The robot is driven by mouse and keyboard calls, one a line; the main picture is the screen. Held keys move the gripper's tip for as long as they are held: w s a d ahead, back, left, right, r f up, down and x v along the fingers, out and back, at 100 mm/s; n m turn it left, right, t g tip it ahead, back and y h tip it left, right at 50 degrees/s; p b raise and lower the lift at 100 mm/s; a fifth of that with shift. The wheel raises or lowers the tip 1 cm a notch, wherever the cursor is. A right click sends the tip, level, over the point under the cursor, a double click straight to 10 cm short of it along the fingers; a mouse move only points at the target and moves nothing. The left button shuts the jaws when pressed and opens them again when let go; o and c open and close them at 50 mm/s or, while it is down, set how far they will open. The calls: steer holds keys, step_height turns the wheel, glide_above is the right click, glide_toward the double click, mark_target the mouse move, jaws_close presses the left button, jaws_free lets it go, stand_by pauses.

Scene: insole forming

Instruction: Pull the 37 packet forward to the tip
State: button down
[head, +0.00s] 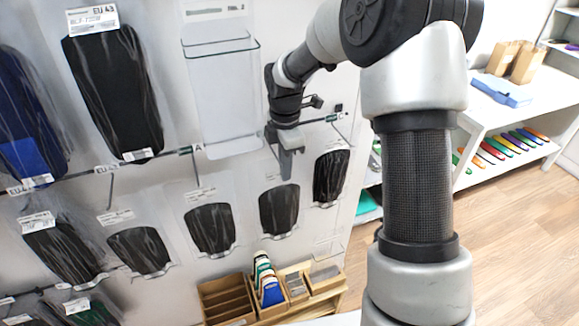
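Several dark insole packets in clear wrapping hang on the wall in the head view. No label that I can read says 37, so I cannot tell which one is the 37 packet. My gripper (287,166) points down in front of the wall, just above a dark lower-row packet (279,209). Another dark packet (332,177) hangs to its right, and one more (210,228) to its left. I see no packet in the gripper. Its fingers overlap from this angle, so the gap between them is hidden. The hook of the packet below is also hard to make out.
A large black packet labelled EU 43 (115,90) and a clear empty holder (221,95) hang higher up. Below stands a wooden tray (228,302) with boxes and insoles. A white shelf (505,160) with coloured insoles is at right. My arm covers the middle right.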

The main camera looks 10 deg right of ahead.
steer(key=c, duration=2.5)
jaws_free()
steer(key=shift+a, duration=0.1)
steer(key=o, duration=0.6)
steer(key=shift+c, duration=0.2)
step_height(320, 180, up, 17)
steer(key=shift+s+r, duration=0.2)
steer(key=shift+s, duration=0.05)
